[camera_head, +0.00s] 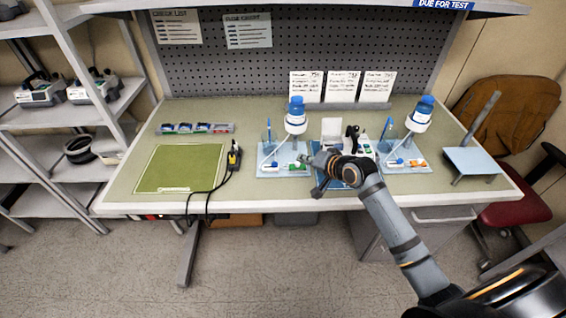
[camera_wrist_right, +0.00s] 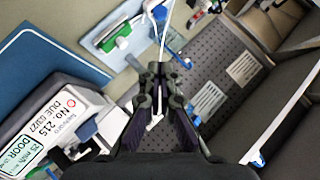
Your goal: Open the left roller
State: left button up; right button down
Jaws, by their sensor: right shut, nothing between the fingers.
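The left station is a light blue tray (camera_head: 268,171) with a blue-capped bottle (camera_head: 296,117) on a stand. A thin tube and small green, white and red parts lie on this tray; I cannot tell for certain which is the left roller. My right gripper (camera_head: 306,159) is at this tray's right edge, shut and empty, and hides part of it. In the right wrist view its closed fingertips (camera_wrist_right: 160,70) point toward a white tube, and a green part (camera_wrist_right: 122,43) on a light blue tray is up and left of them. I cannot tell whether they touch the tube. My left gripper is not in view.
A pump with a white label (camera_wrist_right: 60,130) lies close to the gripper. A second tray (camera_head: 400,169) with a bottle (camera_head: 420,114) stands right. A green mat (camera_head: 180,167) and a yellow-black device (camera_head: 234,158) with cables are left. A pegboard (camera_head: 300,55) closes the back.

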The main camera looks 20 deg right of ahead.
aim_at(275, 165)
jog(key=x, duration=0.7)
jog(key=shift+w+a+f+p, duration=0.1)
jog(key=shift+w+a+p, duration=0.05)
jog(key=shift+w+p, duration=0.25)
jog(key=shift+w+a+f+p, duration=0.15)
jog(key=shift+a+f+p, duration=0.25)
jog(key=shift+a+f, duration=0.5)
jog(key=shift+w+a+f, duration=0.1)
jog(key=shift+a+f, duration=0.3)
jog(key=shift+f, duration=0.15)
